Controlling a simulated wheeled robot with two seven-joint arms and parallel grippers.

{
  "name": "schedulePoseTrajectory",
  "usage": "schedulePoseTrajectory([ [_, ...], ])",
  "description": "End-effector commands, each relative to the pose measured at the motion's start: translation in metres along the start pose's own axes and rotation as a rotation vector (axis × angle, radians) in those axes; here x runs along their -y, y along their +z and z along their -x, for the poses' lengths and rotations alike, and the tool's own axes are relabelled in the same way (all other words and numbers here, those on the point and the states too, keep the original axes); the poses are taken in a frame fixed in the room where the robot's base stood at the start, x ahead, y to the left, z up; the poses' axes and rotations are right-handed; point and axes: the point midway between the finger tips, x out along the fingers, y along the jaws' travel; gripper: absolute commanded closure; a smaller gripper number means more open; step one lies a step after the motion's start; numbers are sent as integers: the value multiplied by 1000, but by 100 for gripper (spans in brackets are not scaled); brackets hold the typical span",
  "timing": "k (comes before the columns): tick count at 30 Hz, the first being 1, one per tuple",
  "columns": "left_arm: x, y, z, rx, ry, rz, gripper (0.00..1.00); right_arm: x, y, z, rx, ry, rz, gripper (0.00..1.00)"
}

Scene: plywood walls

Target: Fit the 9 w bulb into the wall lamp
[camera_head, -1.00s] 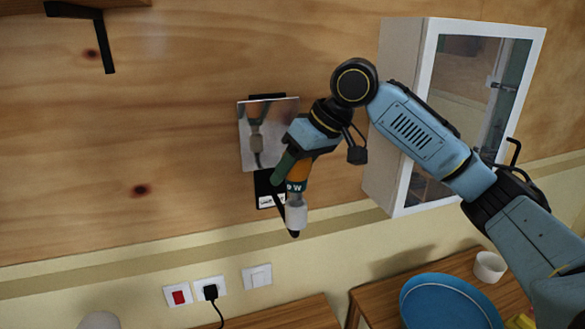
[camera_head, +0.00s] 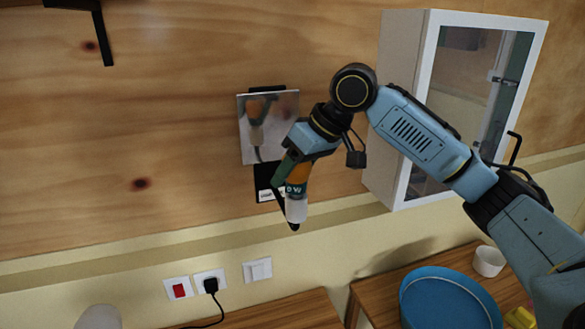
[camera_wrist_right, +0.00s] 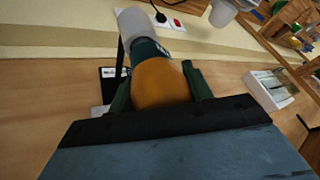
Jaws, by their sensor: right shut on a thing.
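My right gripper (camera_head: 288,176) is shut on the 9 w bulb (camera_head: 297,189), which has an orange body, a dark teal band with a partly covered marking, and a white end pointing down. In the right wrist view, green fingers stand on both sides of the orange bulb (camera_wrist_right: 162,88). The bulb is in front of the wall, below a shiny panel (camera_head: 252,128) on a black mount. A thin black rod (camera_head: 279,200) shows beside the bulb and ends near its white tip. I cannot tell whether they touch, or which part is the wall lamp's socket. My left gripper is out of view.
A white glass-door cabinet (camera_head: 400,110) hangs at right. Below are a red switch (camera_head: 179,291), a black plug (camera_head: 210,285) with cable and a white switch (camera_head: 257,270). A black bracket (camera_head: 103,38) is upper left.

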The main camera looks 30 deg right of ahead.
Motion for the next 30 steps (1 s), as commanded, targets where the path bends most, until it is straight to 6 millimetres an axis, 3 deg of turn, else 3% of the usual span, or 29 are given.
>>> schedulePoseTrajectory([
  [15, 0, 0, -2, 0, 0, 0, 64, -3, 6, -11, 0, 0, 0, 73],
  [16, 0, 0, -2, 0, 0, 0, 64, -3, 6, -11, -1, 0, 0, 48],
  [21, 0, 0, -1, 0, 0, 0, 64, -3, 6, -11, -1, 0, 0, 25],
  [30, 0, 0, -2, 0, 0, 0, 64, -3, 6, -9, 0, 1, 0, 25],
])
